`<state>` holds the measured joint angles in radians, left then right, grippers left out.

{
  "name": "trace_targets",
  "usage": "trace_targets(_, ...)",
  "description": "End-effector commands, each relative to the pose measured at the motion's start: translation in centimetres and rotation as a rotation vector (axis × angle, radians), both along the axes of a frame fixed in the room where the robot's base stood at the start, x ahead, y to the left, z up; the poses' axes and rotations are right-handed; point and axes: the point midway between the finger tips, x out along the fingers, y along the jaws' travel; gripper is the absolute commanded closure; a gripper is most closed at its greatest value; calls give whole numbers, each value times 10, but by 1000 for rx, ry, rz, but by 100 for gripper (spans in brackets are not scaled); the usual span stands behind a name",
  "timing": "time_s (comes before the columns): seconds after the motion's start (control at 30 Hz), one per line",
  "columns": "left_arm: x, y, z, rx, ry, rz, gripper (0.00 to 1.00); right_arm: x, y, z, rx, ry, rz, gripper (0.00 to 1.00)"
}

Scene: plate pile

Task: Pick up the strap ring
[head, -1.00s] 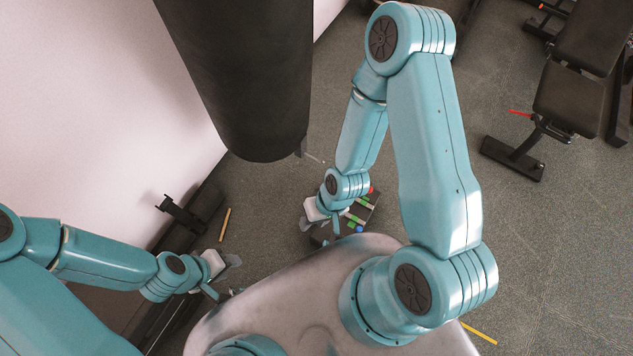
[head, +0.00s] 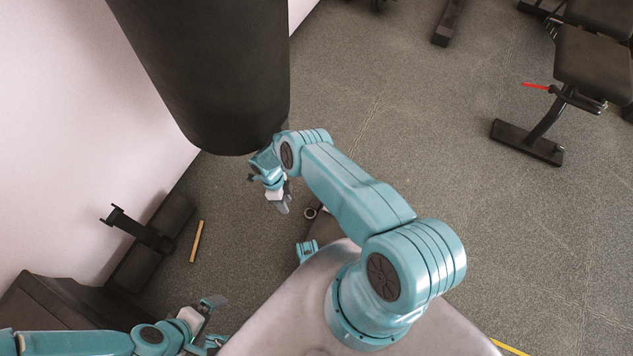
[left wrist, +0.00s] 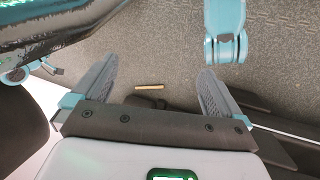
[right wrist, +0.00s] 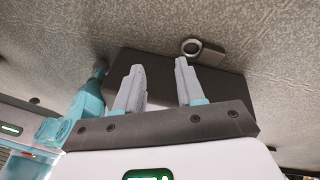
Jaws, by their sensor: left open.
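A small grey ring (head: 311,212) that appears to be the strap ring shows in the head view beside my right forearm. In the right wrist view the ring (right wrist: 190,46) joins a short dark grey tab, at the far edge of a dark box-like block (right wrist: 205,78). My right gripper (head: 284,200) is left of the ring in the head view. Its fingers (right wrist: 160,80) are apart with nothing between them, and the ring lies beyond the right fingertip. My left gripper (head: 212,318) is open and empty at the lower left; its spread fingers show in the left wrist view (left wrist: 155,80).
A black punching bag (head: 215,80) hangs close behind my right gripper. A wooden stick (head: 196,241) and a dark metal stand (head: 140,230) are at left by the wall. A bench (head: 590,65) stands at upper right. The floor at right is mostly clear.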

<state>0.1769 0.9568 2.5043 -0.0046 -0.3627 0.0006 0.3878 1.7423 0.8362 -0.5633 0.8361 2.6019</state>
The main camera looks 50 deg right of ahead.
Motion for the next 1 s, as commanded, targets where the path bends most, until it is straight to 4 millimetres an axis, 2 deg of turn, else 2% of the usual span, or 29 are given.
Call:
trace_targets(0.03, 0, 0, -11, 0, -1, 0, 0, -1, -11, -16, -61, 17, -95, 62)
trace_targets(0.13, 0, 0, -15, 0, -1, 0, 0, -4, -29, -24, -170, 42, -261, 62)
trace_targets(0.27, 0, 0, -18, 0, -1, 0, 0, -8, -41, -29, -245, 56, -375, 62)
trace_targets(0.37, 1, 1, -23, 0, -2, 3, 0, -13, -45, -39, -258, 60, -398, 62)
trace_targets(0.6, 5, 5, -45, 4, -9, 20, 0, -28, -48, -82, -256, 60, -396, 62)
trace_targets(0.83, 8, 8, -55, 6, -14, 31, 0, -35, -50, -101, -256, 58, -392, 62)
trace_targets(1.0, 11, 11, -72, 9, -20, 44, 0, -42, -51, -129, -256, 58, -391, 62)
